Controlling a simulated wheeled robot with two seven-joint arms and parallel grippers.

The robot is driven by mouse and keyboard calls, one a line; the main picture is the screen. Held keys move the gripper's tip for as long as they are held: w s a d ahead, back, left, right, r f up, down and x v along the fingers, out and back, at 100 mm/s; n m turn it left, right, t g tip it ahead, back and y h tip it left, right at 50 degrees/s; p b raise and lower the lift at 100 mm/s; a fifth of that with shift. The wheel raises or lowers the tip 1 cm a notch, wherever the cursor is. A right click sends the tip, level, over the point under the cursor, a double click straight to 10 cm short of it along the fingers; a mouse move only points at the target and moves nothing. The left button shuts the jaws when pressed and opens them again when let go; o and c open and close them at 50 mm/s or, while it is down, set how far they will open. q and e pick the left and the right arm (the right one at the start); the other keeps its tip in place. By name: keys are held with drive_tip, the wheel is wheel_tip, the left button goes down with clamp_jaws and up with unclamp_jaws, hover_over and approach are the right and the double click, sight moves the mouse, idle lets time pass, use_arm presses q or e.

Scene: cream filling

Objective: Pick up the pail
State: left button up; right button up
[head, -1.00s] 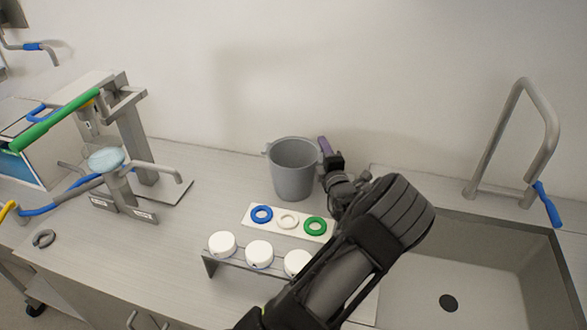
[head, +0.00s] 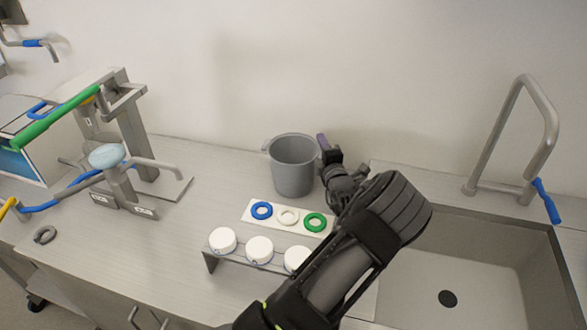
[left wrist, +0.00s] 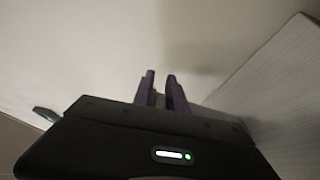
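The grey pail (head: 292,168) stands upright on the counter by the wall, with a small ear on its left rim. My left gripper (head: 322,144) is at the pail's right side, close to its rim. From the head view I cannot tell whether it touches the pail. In the left wrist view, its two purple fingers (left wrist: 162,88) stand a small gap apart, with pale wall showing between the tips. I cannot make out the pail in that view. My right gripper is not in view.
A white strip (head: 249,217) with blue, white and green rings lies in front of the pail. A rack (head: 208,262) with white round pieces is nearer. A sink (head: 410,270) with a tall faucet (head: 548,110) is at right. A metal apparatus (head: 130,125) stands at left.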

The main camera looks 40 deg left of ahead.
use_arm(q)
clamp_jaws()
idle(0.9)
